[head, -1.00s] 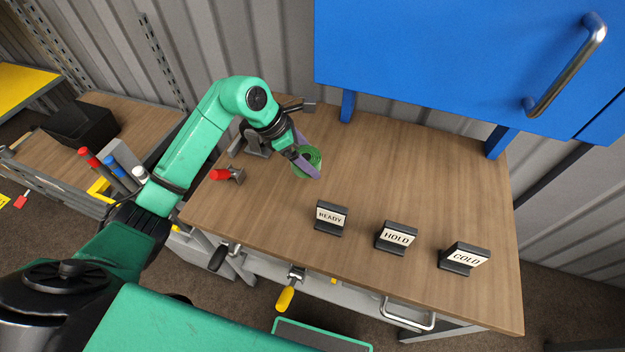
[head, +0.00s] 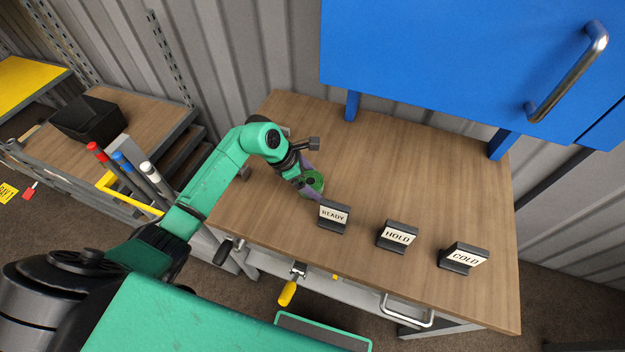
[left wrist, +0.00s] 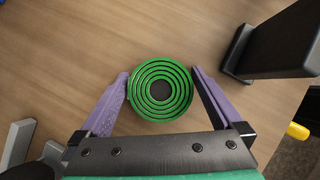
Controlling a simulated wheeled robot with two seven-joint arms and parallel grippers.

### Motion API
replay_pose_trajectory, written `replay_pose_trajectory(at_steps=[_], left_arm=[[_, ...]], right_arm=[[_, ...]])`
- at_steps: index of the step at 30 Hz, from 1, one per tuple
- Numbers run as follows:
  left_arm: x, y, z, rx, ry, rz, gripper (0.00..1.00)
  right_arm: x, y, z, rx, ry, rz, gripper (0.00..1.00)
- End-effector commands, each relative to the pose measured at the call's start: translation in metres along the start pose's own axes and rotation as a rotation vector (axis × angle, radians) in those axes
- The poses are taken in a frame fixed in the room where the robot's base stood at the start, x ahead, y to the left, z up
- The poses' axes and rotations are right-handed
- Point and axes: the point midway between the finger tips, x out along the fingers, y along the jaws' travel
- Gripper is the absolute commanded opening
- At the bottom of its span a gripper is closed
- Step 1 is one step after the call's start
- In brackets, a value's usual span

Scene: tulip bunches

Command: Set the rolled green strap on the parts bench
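The rolled green strap (head: 314,181) is a flat spiral coil with a dark centre. It is at the wooden bench (head: 420,165), just behind and left of the READY sign. My left gripper (head: 309,180) has its purple fingers on either side of the strap. In the left wrist view, the strap (left wrist: 161,90) sits between the two fingertips (left wrist: 160,78), which appear to touch its sides. The wood lies beneath it; whether the strap touches the wood is hard to tell. My right gripper is out of view.
The READY sign (head: 333,216), HOLD sign (head: 397,236) and COLD sign (head: 464,257) stand in a row along the bench front. A blue cabinet (head: 430,50) hangs above the back. The bench's middle and right are clear. A black bin (head: 88,120) stands on another bench at left.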

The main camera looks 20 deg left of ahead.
Motion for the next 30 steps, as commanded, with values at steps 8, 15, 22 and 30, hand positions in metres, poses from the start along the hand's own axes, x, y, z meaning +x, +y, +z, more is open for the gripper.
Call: replay_pose_trajectory(at_steps=[8, 15, 22, 30], left_arm=[[-0.01, 0.001, 0.001, 0.002, 0.001, 0.002, 1.0], [-0.057, 0.002, -0.001, 0.003, 0.003, 0.005, 1.0], [-0.109, 0.001, 0.0, 0.001, 0.001, 0.003, 1.0], [-0.123, 0.0, 0.002, 0.0, 0.0, -0.001, 1.0]], right_arm=[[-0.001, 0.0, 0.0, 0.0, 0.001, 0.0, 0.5], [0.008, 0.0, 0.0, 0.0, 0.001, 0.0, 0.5], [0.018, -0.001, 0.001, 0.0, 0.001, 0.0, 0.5], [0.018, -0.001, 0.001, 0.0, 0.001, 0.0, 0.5]])
